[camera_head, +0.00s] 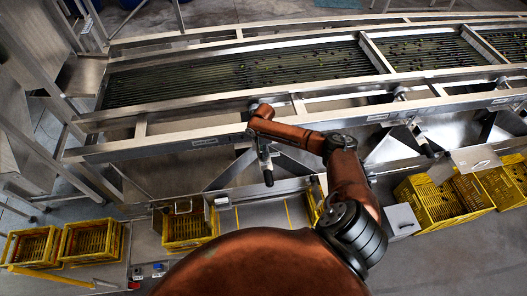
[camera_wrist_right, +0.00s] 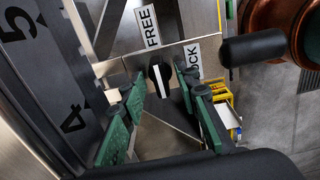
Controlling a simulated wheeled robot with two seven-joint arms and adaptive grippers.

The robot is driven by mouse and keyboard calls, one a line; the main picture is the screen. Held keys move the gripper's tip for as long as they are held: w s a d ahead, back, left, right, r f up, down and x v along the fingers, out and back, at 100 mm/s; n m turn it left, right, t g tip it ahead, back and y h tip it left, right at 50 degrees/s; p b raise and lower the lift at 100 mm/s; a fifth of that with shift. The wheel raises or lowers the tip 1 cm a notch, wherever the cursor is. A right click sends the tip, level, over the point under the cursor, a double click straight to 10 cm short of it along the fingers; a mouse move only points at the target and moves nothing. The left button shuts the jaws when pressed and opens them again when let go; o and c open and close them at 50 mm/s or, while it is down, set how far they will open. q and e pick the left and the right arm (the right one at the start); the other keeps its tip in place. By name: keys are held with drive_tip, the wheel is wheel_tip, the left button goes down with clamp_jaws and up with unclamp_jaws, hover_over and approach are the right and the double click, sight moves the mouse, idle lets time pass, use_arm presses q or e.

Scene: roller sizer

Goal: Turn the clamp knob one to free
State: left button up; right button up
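The clamp knob (camera_wrist_right: 159,79) is a black round knob with a white bar, on a metal plate in the right wrist view. The bar runs nearly up and down in that picture, roughly in line with the FREE label (camera_wrist_right: 148,27) above. The LOCK label (camera_wrist_right: 192,58) is to the right. My right gripper (camera_wrist_right: 158,88) is open, its green-padded fingers on either side of the knob. I cannot tell whether they touch it. In the head view my copper right arm reaches the machine's front rail, and the knob is hidden there. My left gripper is out of view.
A black handle (camera_wrist_right: 254,47) stands close to the right of the fingers. A dark scale (camera_wrist_right: 62,100) with numbers runs along the left. In the head view, the roller bed (camera_head: 250,72) lies behind the front rail (camera_head: 200,142); yellow crates (camera_head: 440,200) stand below.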

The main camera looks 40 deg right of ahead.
wheel_tip(320, 180, up, 12)
idle(0.5)
idle(0.4)
